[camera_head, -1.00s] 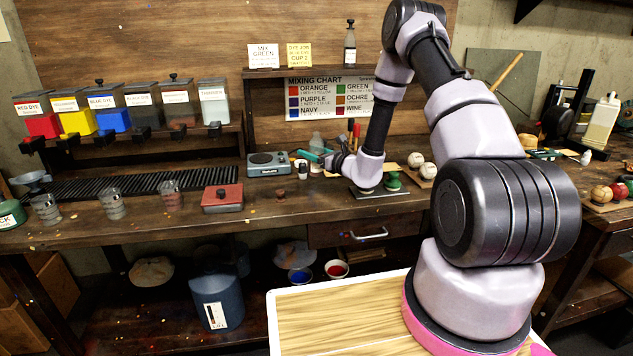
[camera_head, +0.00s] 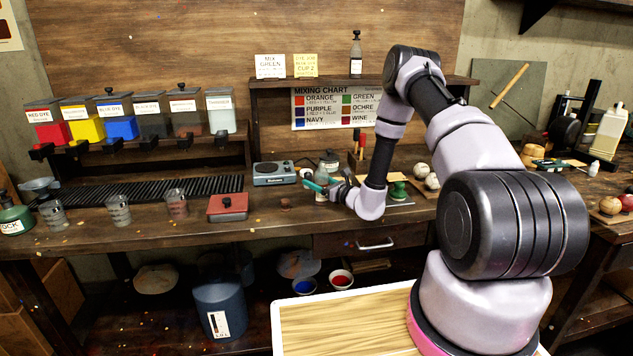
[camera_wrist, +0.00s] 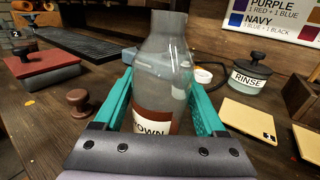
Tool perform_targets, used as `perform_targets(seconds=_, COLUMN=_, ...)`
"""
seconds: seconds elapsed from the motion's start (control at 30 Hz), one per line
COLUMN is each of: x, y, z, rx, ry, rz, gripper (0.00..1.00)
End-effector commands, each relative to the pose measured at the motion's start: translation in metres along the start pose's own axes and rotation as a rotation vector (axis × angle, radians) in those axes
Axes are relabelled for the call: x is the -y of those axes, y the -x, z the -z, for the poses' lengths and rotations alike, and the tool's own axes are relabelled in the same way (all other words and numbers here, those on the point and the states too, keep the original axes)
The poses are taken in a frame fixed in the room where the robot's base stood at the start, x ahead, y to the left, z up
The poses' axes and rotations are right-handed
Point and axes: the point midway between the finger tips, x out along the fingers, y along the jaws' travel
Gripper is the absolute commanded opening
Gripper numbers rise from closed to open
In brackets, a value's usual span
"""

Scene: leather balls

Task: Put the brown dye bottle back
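In the head view my gripper (camera_head: 321,186) is low over the bench, right of the scale, and the bottle is too small and crowded to make out clearly. A small brown knob-shaped piece (camera_wrist: 78,101) stands on the bench left of the bottle.
A rinse jar (camera_wrist: 250,72) and a tan card (camera_wrist: 246,118) are right of the bottle. A red-topped block (camera_head: 228,207) and a scale (camera_head: 274,173) are to the left. A dark-capped bottle (camera_head: 356,54) stands on the upper shelf (camera_head: 275,77). Dye bins line the left rack.

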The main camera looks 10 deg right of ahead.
Motion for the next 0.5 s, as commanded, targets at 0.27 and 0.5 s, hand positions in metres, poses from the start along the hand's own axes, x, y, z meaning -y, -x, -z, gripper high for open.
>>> perform_targets(seconds=0.27, x=0.000, y=0.000, z=0.000, rx=0.000, ry=0.000, rz=0.000, gripper=0.93)
perform_targets(seconds=0.5, x=0.001, y=0.012, z=-0.003, rx=-0.002, ry=-0.002, rz=0.001, gripper=0.93)
